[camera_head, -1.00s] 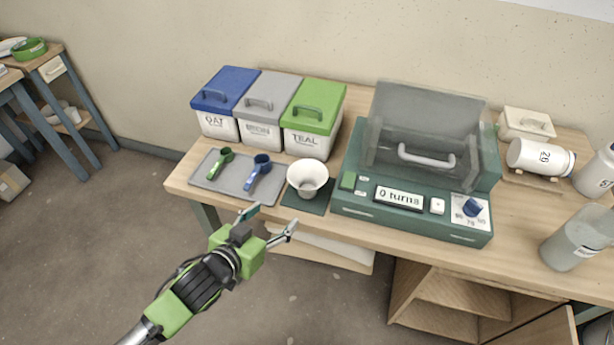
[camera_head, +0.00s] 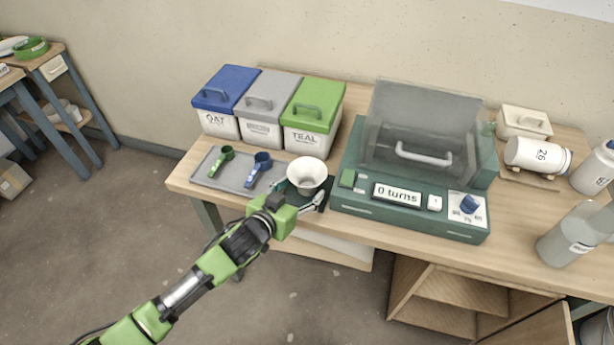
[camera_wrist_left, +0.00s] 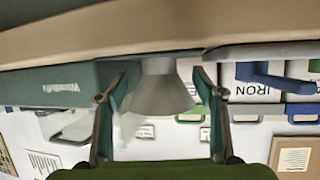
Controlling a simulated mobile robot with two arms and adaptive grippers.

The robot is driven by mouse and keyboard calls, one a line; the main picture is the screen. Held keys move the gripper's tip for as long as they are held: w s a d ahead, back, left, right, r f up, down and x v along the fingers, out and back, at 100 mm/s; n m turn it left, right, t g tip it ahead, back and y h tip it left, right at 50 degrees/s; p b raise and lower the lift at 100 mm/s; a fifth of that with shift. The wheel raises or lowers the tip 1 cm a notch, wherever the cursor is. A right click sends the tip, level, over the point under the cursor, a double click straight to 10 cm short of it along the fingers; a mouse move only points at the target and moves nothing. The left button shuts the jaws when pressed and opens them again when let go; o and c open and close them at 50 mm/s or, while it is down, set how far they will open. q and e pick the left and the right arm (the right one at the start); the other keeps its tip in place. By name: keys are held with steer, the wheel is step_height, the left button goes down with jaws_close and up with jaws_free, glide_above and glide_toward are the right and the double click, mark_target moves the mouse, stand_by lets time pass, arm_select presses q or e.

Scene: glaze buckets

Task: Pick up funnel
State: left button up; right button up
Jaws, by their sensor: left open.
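The white funnel (camera_head: 307,172) stands wide end up on a dark green mat (camera_head: 325,190) near the front edge of the workbench. My left gripper (camera_head: 300,191) is at the near side of the funnel, open, with one finger to each side of it. In the left wrist view, the funnel (camera_wrist_left: 160,93) appears between the two spread fingers of the left gripper (camera_wrist_left: 160,80), with a gap visible on both sides. The gripper hides part of the funnel's lower end in the head view. My right gripper is not in view.
A grey tray (camera_head: 222,181) with a green scoop (camera_head: 226,155) and a blue scoop (camera_head: 261,163) lies left of the funnel. Lidded buckets, including the TEAL one (camera_head: 309,137), stand behind. A green machine (camera_head: 405,216) with a clear cover is close on the right.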

arm_select(q)
steer(key=shift+x, duration=1.3)
steer(key=shift+c, duration=0.7)
steer(key=c, duration=1.3)
steer(key=shift+o, duration=0.2)
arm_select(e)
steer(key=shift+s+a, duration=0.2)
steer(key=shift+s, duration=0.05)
arm_select(q)
steer(key=shift+r, duration=0.15)
